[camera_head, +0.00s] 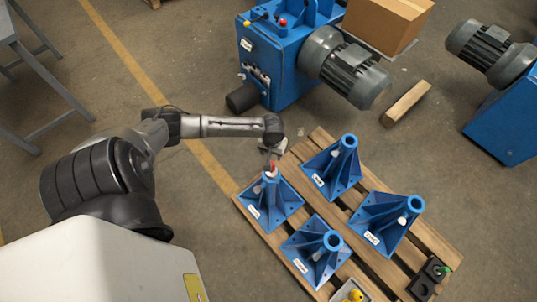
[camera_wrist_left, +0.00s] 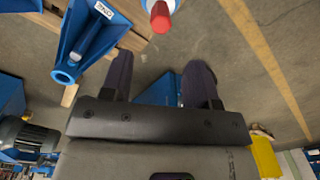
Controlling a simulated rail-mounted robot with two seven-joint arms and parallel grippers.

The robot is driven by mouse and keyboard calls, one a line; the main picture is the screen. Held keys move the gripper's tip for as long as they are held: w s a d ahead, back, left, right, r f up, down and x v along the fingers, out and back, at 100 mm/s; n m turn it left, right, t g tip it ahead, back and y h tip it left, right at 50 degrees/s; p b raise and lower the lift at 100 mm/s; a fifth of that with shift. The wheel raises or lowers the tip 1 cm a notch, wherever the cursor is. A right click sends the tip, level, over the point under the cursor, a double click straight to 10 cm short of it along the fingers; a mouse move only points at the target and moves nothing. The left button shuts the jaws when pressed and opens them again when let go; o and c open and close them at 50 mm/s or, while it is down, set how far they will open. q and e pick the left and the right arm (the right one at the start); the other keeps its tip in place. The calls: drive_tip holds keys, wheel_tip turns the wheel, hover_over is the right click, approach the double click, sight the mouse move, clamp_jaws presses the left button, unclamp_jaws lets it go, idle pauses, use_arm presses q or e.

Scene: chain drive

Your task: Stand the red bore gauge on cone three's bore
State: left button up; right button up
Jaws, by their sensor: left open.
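The red bore gauge (camera_head: 271,169) is at the top of the leftmost blue cone (camera_head: 268,203); how it is seated there is too small to tell. It also shows red in the left wrist view (camera_wrist_left: 160,18), beyond the fingertips and not between them. My left gripper (camera_head: 270,154) is open and empty, close to the gauge in the head view; its two dark fingers spread apart in the wrist view (camera_wrist_left: 160,62). Three more blue cones stand near: back (camera_head: 335,168), right (camera_head: 386,222) and front (camera_head: 315,252). Their labels are too small to read surely. My right gripper is not in view.
The cones stand on a wooden pallet (camera_head: 336,221). A black holder with a green-topped piece (camera_head: 442,270) and a pale tray with a yellow piece (camera_head: 355,295) are at its front. A blue machine with a grey motor (camera_head: 345,66) stands behind. Floor left of the pallet is clear.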

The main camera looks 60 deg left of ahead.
use_arm(q)
drive_tip(key=s+d+r+m+t+h, duration=0.1)
drive_tip(key=s+d+m, duration=0.3)
drive_tip(key=d, duration=0.5)
drive_tip(key=s+d+r+m, duration=0.1)
drive_tip(key=s+d+m, duration=0.25)
drive_tip(key=d, duration=0.55)
drive_tip(key=s+d+r+m+t, duration=0.2)
drive_tip(key=s+d+r+m, duration=0.1)
drive_tip(key=s+r, duration=0.5)
drive_tip(key=shift+r+t+y, duration=0.3)
drive_tip(key=shift+r+y, duration=0.1)
drive_tip(key=shift+d, duration=0.1)
